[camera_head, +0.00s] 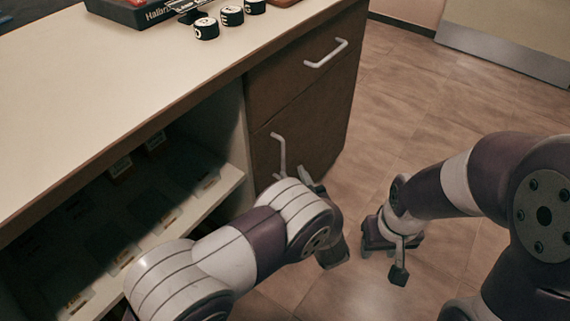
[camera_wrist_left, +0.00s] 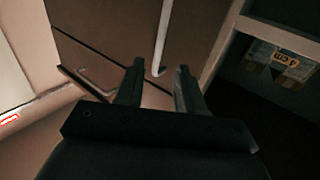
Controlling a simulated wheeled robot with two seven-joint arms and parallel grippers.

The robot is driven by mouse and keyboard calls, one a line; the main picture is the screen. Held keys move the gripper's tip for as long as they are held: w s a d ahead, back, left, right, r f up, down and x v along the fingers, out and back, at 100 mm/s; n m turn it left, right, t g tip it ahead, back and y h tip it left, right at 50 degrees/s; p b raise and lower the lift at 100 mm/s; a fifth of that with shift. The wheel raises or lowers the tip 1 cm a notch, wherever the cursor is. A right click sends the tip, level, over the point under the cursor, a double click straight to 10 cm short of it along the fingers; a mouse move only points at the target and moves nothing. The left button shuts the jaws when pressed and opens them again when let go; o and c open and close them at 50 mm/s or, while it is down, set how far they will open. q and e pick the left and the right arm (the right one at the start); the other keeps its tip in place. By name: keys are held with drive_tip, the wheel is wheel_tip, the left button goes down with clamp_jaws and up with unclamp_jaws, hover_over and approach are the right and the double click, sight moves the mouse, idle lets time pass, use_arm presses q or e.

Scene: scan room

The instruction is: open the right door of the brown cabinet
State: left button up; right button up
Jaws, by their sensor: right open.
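The brown cabinet (camera_head: 303,95) stands under the light counter, with a drawer above a door. The right door (camera_head: 314,127) looks closed, flush with the drawer front. Its pale upright bar handle (camera_head: 281,152) also shows in the left wrist view (camera_wrist_left: 162,38). My left gripper (camera_head: 292,178) is at the lower end of this handle, partly hidden by my own arm. In the left wrist view its two fingers (camera_wrist_left: 160,70) are apart, with the handle's end seen between their tips; contact cannot be told. My right gripper (camera_head: 382,260) is open and empty over the floor at the right.
The drawer has a pale handle (camera_head: 326,54). Left of the door is an open shelf (camera_head: 205,202) with small boxes inside. Black round items (camera_head: 232,16) and a dark box (camera_head: 130,12) are on the counter (camera_head: 110,80). The tiled floor (camera_head: 415,105) right of the cabinet is clear.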

sight(283, 155)
use_arm(q)
drive_tip(key=b+x, duration=0.2)
drive_tip(key=x, duration=0.4)
drive_tip(key=shift+w+a+f, duration=0.1)
drive_tip(key=shift+w+f, duration=0.05)
drive_tip(key=shift+w, duration=0.25)
drive_tip(key=shift+w+a, duration=0.1)
drive_tip(key=shift+w, duration=0.2)
clamp_jaws()
